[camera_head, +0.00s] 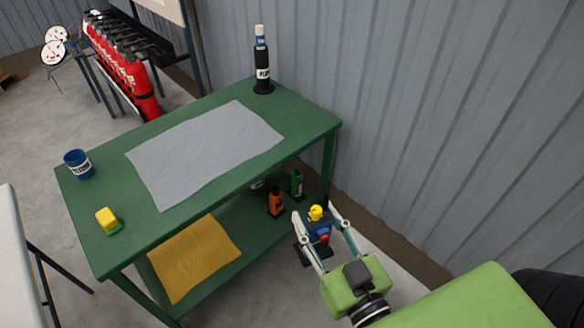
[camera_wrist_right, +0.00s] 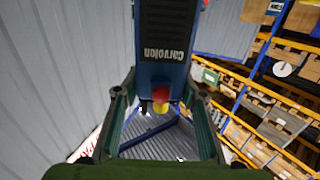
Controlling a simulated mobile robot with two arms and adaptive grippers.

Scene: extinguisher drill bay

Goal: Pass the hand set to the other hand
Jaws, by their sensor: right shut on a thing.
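The hand set is a dark blue and black block with a "Carvolon" label, seen large in the right wrist view (camera_wrist_right: 165,45). In the head view the hand set (camera_head: 319,231) is small, with a yellow and a red part showing on it. My right gripper (camera_head: 318,222) is shut on it, with one finger on each side, in front of the green workbench's right end. The fingers (camera_wrist_right: 163,95) also show on both sides of it in the right wrist view. My left gripper is not in view.
The green workbench (camera_head: 230,185) bears a grey cloth (camera_head: 205,150), a blue tin (camera_head: 78,164), a yellow-green sponge (camera_head: 108,220) and a black bottle (camera_head: 262,65). Its lower shelf holds a yellow cloth (camera_head: 195,258) and small bottles (camera_head: 276,202). A corrugated wall (camera_head: 430,120) stands behind.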

